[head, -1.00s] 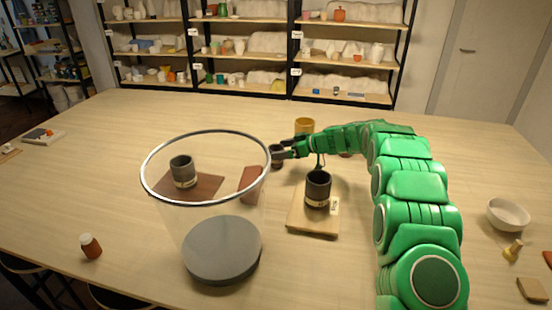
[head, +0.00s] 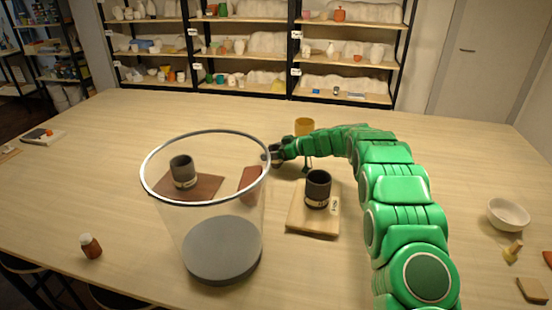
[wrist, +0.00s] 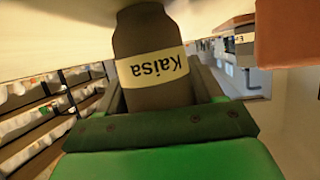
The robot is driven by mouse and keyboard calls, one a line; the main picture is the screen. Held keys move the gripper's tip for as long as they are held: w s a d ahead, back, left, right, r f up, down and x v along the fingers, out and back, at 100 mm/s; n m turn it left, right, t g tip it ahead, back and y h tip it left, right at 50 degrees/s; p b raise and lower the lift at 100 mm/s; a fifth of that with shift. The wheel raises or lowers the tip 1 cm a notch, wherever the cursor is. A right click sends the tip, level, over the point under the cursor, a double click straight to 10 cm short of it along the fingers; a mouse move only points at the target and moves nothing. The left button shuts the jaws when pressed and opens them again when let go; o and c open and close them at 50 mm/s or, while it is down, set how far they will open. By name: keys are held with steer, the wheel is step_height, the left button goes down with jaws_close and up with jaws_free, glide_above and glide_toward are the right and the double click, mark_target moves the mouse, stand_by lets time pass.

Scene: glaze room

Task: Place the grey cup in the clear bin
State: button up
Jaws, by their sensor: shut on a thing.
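My gripper (head: 276,154) is shut on a dark grey cup (wrist: 152,65), which has a cream label reading "Kaisa", upside down in the wrist view. In the head view the held cup is small and partly hidden by the jaws, just behind the bin's right rim. I cannot tell whether it touches the table. The clear bin (head: 173,225) is a wide tapered tub with a white rim and a grey floor, and looks empty. A similar dark cup (head: 318,188) stands on a pale wooden board (head: 311,224). Another dark cup (head: 183,170) shows through the bin on a brown mat (head: 207,187).
A reddish-brown block (head: 250,183) shows by the bin's right side. A small brown bottle (head: 91,246) is front left, and a white bowl (head: 508,215) is far right. The table's left middle is clear.

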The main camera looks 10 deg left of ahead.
steer(key=c, duration=0.3)
step_height(320, 180, up, 17)
steer(key=w+d+f+m+t+h, duration=0.2)
steer(key=d+m+t, duration=0.3)
steer(key=d, duration=0.1)
steer(key=w+d+f+m+t+h, duration=0.1)
steer(key=w+d+m+t+h, duration=0.25)
steer(key=d, duration=0.35)
steer(key=s+d+m+t+h, duration=0.1)
steer(key=s+d+m+h, duration=0.5)
steer(key=d, duration=0.6)
steer(key=s+d+m+t+h, duration=0.2)
steer(key=s+d+m+h, duration=0.3)
steer(key=s+d, duration=0.5)
steer(key=shift+d+m+h, duration=0.35)
steer(key=shift+d+h, duration=0.1)
steer(key=shift+d, duration=0.65)
steer(key=shift+f, duration=0.1)
